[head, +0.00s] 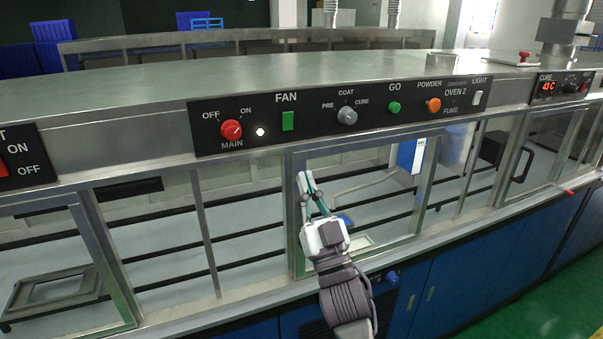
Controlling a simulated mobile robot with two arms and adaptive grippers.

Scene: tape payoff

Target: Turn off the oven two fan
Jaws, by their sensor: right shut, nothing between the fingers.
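The black oven two control panel (335,115) runs along the steel front. Its green fan switch (288,121) sits under the word FAN. Left of it is a red main knob (231,130) between OFF and ON, with a small white light (260,132) beside it. My right gripper (304,178) is shut and empty, pointing up, below the fan switch and apart from it. It is in front of the framed glass opening. Whether the fan switch is on or off, I cannot tell. My left gripper is not in view.
The panel also holds a grey cure knob (347,116), a green GO button (394,107), an orange powder button (433,105) and a white light switch (478,98). A metal ledge (430,248) runs below the windows. Another panel with a red display (548,87) is at right.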

